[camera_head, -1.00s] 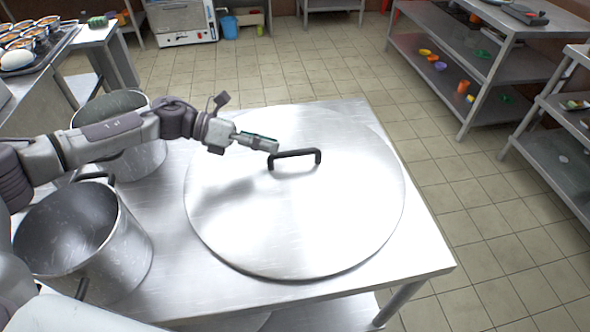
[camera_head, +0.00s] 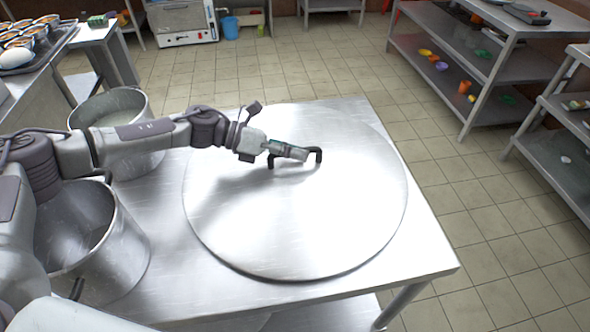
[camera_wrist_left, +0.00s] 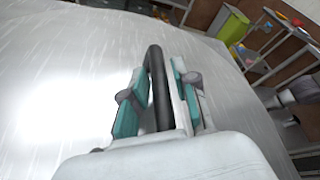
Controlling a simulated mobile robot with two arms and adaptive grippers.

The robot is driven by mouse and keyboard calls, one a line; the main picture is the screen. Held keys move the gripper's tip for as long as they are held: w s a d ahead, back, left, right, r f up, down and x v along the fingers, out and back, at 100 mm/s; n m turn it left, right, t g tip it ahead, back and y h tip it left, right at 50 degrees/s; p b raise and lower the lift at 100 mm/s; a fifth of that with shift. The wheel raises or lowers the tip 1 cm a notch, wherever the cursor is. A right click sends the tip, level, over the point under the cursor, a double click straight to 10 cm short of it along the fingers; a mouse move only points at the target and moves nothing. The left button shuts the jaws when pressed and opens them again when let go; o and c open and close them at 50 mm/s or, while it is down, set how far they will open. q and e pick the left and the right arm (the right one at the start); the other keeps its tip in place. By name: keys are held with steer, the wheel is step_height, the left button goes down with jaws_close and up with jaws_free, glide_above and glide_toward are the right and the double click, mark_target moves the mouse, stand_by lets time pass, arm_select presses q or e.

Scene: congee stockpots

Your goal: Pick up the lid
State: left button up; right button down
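The lid (camera_head: 300,220) is a large round silver disc lying flat on the metal table. Its black bar handle (camera_head: 318,155) stands up near its middle. My left gripper (camera_head: 303,153) is at the handle, reaching over the lid from the left. In the left wrist view the handle (camera_wrist_left: 160,88) runs between the two teal-padded fingers of my left gripper (camera_wrist_left: 158,98). A gap shows beside the handle, so the fingers look open around it. The lid's bright surface (camera_wrist_left: 60,80) fills much of that view. My right gripper is not in view.
Two open metal pots stand left of the lid, a near one (camera_head: 125,250) and a far one (camera_head: 145,160), partly behind my left arm. The metal table (camera_head: 425,255) has a bare front right corner. Shelves (camera_head: 480,60) stand at the right across open floor.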

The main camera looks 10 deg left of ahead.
arm_select(q)
jaws_close()
steer(key=shift+r, duration=0.15)
